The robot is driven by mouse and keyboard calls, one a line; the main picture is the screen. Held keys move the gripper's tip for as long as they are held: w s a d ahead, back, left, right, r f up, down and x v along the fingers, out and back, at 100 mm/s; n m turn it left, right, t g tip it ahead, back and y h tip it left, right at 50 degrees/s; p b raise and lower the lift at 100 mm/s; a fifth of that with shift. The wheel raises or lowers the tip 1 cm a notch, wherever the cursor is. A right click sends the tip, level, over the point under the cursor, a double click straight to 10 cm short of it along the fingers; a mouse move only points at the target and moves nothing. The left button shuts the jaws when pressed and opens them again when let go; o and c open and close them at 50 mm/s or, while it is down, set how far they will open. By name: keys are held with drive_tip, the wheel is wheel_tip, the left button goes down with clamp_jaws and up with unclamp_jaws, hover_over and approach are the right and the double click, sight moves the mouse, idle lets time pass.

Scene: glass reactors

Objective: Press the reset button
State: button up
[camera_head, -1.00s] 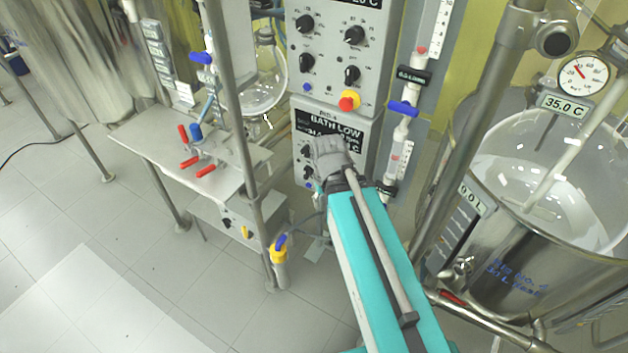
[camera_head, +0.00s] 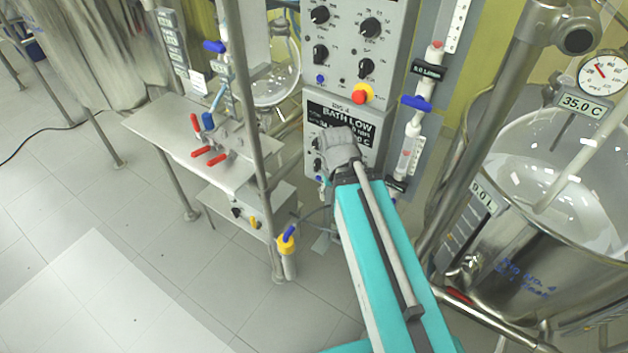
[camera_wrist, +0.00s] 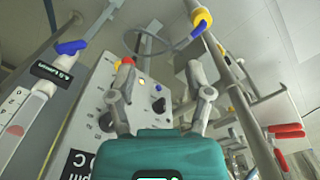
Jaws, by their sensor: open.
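The grey control panel (camera_head: 345,50) stands upright and carries black knobs and buttons. A small blue button (camera_head: 320,79) sits at its lower left, and a red mushroom button on a yellow collar (camera_head: 361,95) at its lower right. The lower panel has a "BATH LOW" display and another blue button (camera_head: 319,179). I cannot read which is labelled reset. My gripper (camera_head: 340,146) is in front of the lower panel, hiding part of it. In the wrist view my gripper (camera_wrist: 160,80) is open and empty, with the blue button (camera_wrist: 158,87) and red button (camera_wrist: 125,62) beyond it.
A metal post (camera_head: 252,110) stands left of the panel, beside a small steel table (camera_head: 150,122) with red-handled valves. A tube with a blue valve (camera_head: 416,102) runs right of the panel. A large glass vessel (camera_head: 560,220) fills the right side. Open floor lies lower left.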

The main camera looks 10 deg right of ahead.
drive_tip(key=shift+w+f, duration=0.15)
drive_tip(key=shift+f, duration=0.1)
drive_tip(key=c, duration=0.7)
drive_tip(key=shift+w+f+n+b, duration=0.15)
drive_tip(key=shift+f+n+b, duration=0.1)
drive_tip(key=shift+n+b, duration=0.2)
drive_tip(key=shift+c, duration=0.8)
drive_tip(key=shift+w+a+f+n+h+b, duration=0.1)
drive_tip(key=shift+w+f+n+h+b, duration=0.15)
drive_tip(key=shift+f+h+b, duration=0.1)
clamp_jaws()
drive_tip(key=w+a+f+n+t+h+b, duration=0.2)
drive_tip(key=w+f+n+b, duration=0.5)
drive_tip(key=n, duration=0.6)
drive_tip(key=w+a+f+n+t+h+b, duration=0.3)
drive_tip(key=w+a+f+n+b, duration=0.3)
drive_tip(key=n+b, duration=0.6)
drive_tip(key=shift+w+f+n+t+h, duration=0.4)
drive_tip(key=shift+w+t, duration=0.3)
drive_tip(key=shift+w, duration=0.65)
